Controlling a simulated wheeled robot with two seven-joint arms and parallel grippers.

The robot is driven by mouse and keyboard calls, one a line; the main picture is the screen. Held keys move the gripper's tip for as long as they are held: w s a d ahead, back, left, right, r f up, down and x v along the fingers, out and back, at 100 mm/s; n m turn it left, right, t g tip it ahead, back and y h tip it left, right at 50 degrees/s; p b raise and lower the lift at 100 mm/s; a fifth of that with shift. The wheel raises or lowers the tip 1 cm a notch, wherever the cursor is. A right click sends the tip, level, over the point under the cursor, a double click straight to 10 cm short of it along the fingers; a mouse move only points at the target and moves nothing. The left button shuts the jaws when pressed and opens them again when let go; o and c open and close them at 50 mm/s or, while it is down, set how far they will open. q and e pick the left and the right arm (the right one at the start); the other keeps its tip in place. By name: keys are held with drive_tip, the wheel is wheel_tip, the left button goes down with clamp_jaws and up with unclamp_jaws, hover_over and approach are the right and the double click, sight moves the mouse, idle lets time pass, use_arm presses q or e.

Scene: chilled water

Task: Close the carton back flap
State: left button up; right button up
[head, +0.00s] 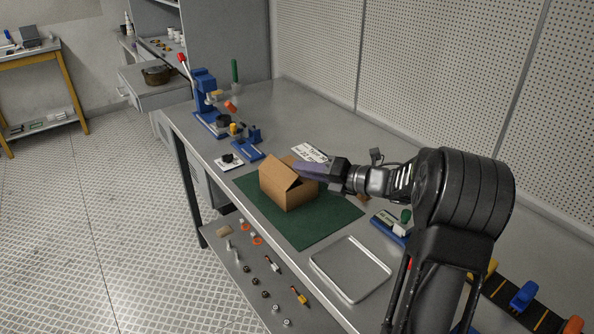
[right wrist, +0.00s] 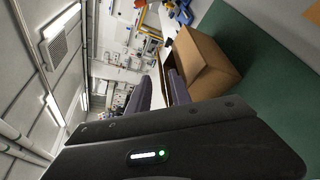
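The brown cardboard carton (head: 288,195) stands on the green mat (head: 333,224). One flap of it (head: 279,172) slopes up over the top, and a small piece of another flap shows behind, partly hidden by my right gripper. My right gripper (head: 302,170) reaches in from the right, its fingers at the carton's top right edge; I cannot tell whether they touch. My left gripper is out of view.
A white card with print (head: 309,153) lies behind the carton. A silver tray (head: 350,268) lies in front right of the mat. A blue press (head: 206,104) and blue fixtures (head: 247,150) stand at the left. A perforated wall bounds the bench behind.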

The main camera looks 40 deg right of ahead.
drive_tip(key=shift+c, duration=0.3)
drive_tip(key=shift+s+d+r, duration=0.1)
drive_tip(key=shift+d+r, duration=0.05)
drive_tip(key=shift+c, duration=0.7)
drive_tip(key=shift+m+t, duration=0.3)
drive_tip(key=shift+t, duration=0.6)
drive_tip(key=r, duration=0.2)
drive_tip(key=a+r, duration=0.1)
drive_tip(key=r, duration=0.2)
drive_tip(key=a+r, duration=0.1)
drive_tip(key=r, duration=0.1)
drive_tip(key=shift+s+r, duration=0.15)
drive_tip(key=shift+s, duration=0.2)
clamp_jaws()
drive_tip(key=s+a+r+m+t+h, duration=0.1)
drive_tip(key=a+r+m+t+h, duration=0.15)
drive_tip(key=a+r+m, duration=0.4)
drive_tip(key=s+f+m+g+h, duration=0.3)
drive_tip(key=f+m, duration=0.6)
drive_tip(key=m, duration=0.6)
drive_tip(key=shift+m+h, duration=0.35)
drive_tip(key=shift+h, duration=0.5)
drive_tip(key=shift+s+d, duration=0.1)
drive_tip(key=shift+d, duration=0.05)
